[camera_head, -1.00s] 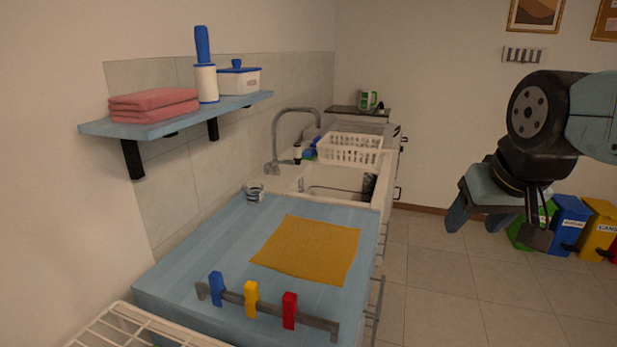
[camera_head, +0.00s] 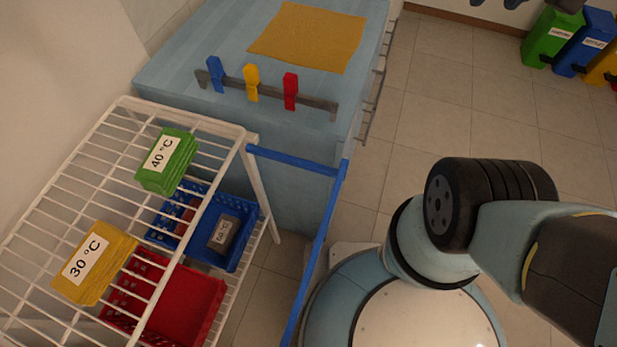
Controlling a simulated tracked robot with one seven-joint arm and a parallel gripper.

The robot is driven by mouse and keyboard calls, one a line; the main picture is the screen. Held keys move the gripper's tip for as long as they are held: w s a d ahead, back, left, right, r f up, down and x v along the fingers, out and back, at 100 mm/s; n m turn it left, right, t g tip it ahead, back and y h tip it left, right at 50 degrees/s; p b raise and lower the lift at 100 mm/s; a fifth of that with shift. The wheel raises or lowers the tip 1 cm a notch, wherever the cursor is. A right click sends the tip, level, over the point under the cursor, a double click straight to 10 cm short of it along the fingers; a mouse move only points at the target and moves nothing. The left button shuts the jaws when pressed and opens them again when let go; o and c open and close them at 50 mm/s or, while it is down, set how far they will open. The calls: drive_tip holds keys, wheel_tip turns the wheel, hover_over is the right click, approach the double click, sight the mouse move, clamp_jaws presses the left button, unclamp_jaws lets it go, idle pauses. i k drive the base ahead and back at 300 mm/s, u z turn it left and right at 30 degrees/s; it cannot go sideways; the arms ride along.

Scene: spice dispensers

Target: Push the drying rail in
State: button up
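A blue rail (camera_head: 321,236) juts out from the white wire rack as an open bar frame. Its far arm runs from the rack's post to a corner, and its long bar runs down to the bottom edge, where the near part is cut off. My gripper (camera_head: 528,4) shows only as dark fingertips at the top right edge, spread apart with nothing seen between them. It is well apart from the rail, above and to the right. Most of the gripper is out of the frame.
The white wire rack (camera_head: 187,118) carries a green 40 °C block (camera_head: 178,176) and a yellow 30 °C block (camera_head: 110,284). Blue (camera_head: 247,240) and red (camera_head: 207,290) baskets sit below. A blue counter (camera_head: 205,55) stands behind.

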sight(341, 175)
drive_tip(key=u, duration=0.55)
drive_tip(key=k, duration=0.6)
drive_tip(key=u, duration=0.85)
drive_tip(key=k, duration=0.7)
drive_tip(key=u, duration=0.6)
drive_tip(key=i, duration=0.65)
drive_tip(key=z, duration=0.8)
drive_tip(key=k, duration=1)
drive_tip(key=u, duration=0.6)
